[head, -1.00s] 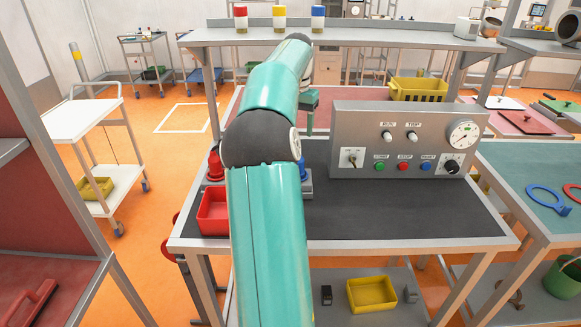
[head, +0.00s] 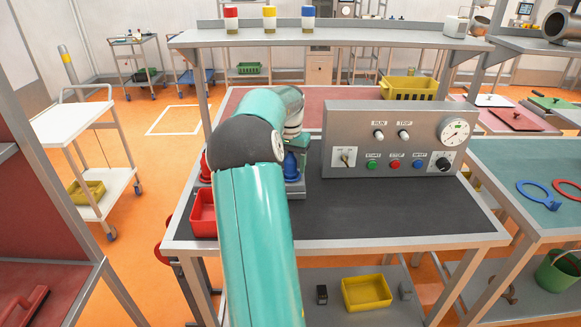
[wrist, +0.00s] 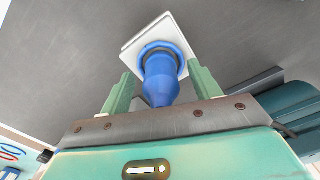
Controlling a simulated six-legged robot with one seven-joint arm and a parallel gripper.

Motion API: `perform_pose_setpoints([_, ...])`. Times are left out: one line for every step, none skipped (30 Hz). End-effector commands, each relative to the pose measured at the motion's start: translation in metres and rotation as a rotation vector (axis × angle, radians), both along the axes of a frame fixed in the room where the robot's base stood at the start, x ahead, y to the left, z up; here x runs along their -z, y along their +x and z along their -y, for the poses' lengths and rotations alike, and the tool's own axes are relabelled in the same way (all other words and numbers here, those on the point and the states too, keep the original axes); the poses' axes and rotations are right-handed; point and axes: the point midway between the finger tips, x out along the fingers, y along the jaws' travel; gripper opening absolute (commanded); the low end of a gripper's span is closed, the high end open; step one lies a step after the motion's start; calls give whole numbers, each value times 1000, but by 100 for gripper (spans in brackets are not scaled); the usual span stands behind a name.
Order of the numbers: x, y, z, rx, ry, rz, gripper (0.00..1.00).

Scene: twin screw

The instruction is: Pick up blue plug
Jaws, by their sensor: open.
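The blue plug (head: 291,168) stands upright on a grey block at the back of the dark bench mat, just right of my arm. In the wrist view the blue plug (wrist: 160,80) sits on a pale square plate (wrist: 133,46). My gripper (wrist: 161,74) is open, with one finger on each side of the plug. I see gaps between the fingers and the plug, so it is not gripped. In the head view my gripper (head: 298,142) is just above the plug, its fingertips mostly hidden.
A red plug (head: 205,166) and a red tray (head: 203,212) are left of my arm, partly hidden. A grey control panel (head: 390,140) stands close to the right of the plug. The dark mat (head: 380,210) in front of the panel is clear.

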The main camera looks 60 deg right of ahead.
Motion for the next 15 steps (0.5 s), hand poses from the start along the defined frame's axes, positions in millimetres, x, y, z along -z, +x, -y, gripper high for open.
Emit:
perform_pose_setpoints([4, 1, -1, 0, 1, 0, 62])
perform_pose_setpoints([5, 1, -1, 0, 1, 0, 62])
perform_pose_setpoints([6, 1, -1, -1, 0, 0, 62])
perform_pose_setpoints([6, 1, 0, -1, -1, 0, 62])
perform_pose_setpoints([6, 1, 0, 0, -1, 0, 62])
perform_pose_setpoints([6, 1, 0, 0, -1, 0, 62])
perform_pose_setpoints([6, 1, 0, 0, -1, 0, 62])
perform_pose_setpoints([6, 1, 0, 0, -1, 0, 62])
perform_pose_setpoints([6, 1, 0, 0, -1, 0, 58])
perform_pose_setpoints([6, 1, 0, 0, -1, 0, 53])
perform_pose_setpoints([6, 1, 0, 0, -1, 0, 47])
perform_pose_setpoints([6, 1, 0, 0, 0, 0, 39])
perform_pose_setpoints([6, 0, 0, 0, 0, 0, 33])
perform_pose_setpoints([6, 0, 0, 0, 0, 0, 27])
perform_pose_setpoints([6, 0, 0, 0, 0, 0, 19])
